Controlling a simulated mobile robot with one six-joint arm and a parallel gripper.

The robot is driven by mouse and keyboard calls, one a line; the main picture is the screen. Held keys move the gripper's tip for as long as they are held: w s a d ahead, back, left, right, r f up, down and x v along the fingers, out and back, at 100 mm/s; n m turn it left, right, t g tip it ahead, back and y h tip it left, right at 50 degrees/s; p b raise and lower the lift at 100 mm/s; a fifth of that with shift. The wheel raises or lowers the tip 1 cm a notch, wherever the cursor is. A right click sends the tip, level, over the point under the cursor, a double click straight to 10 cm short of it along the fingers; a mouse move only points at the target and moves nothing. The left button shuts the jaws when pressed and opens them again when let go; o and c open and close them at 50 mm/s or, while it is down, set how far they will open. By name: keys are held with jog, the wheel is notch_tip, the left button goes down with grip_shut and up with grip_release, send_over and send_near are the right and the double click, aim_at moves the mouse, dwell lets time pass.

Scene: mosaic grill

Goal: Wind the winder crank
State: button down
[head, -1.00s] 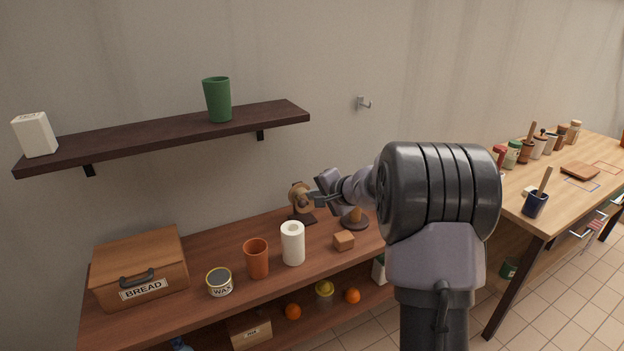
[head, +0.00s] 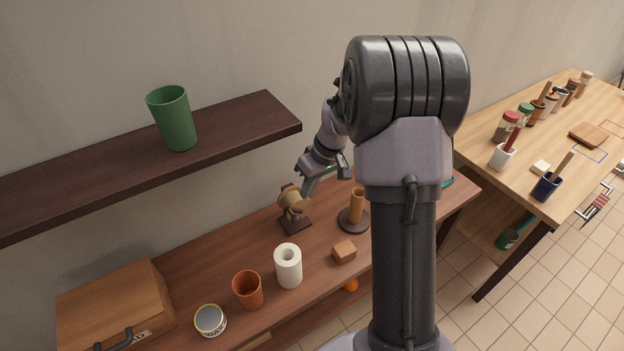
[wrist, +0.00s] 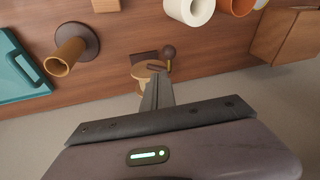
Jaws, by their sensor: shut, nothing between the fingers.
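The winder (head: 293,203) stands near the back of the brown counter, against the wall. It has a tan wooden drum on a dark base. In the wrist view the drum (wrist: 143,71) lies just beyond my fingertips, with a dark round knob (wrist: 169,51) of the crank to its right. My gripper (head: 306,194) is shut and empty. It reaches down from the upper right to the winder. In the wrist view my gripper (wrist: 157,76) overlaps the winder and hides part of it. I cannot tell whether the fingers touch the crank.
A wooden peg stand (head: 356,212), a small wooden block (head: 344,252), a white roll (head: 288,266) and an orange cup (head: 248,290) stand near the winder. A dark shelf (head: 80,166) with a green cup (head: 173,120) is above left.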

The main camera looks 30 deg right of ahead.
jog(key=f, duration=0.1)
jog(key=a+f+b, duration=0.1)
jog(key=f, duration=0.1)
jog(key=a+f, duration=0.1)
jog(key=f, duration=0.1)
jog(key=shift+s+a+f+b, duration=0.15)
jog(key=shift+s+a+b, duration=0.05)
jog(key=shift+a+b, duration=0.1)
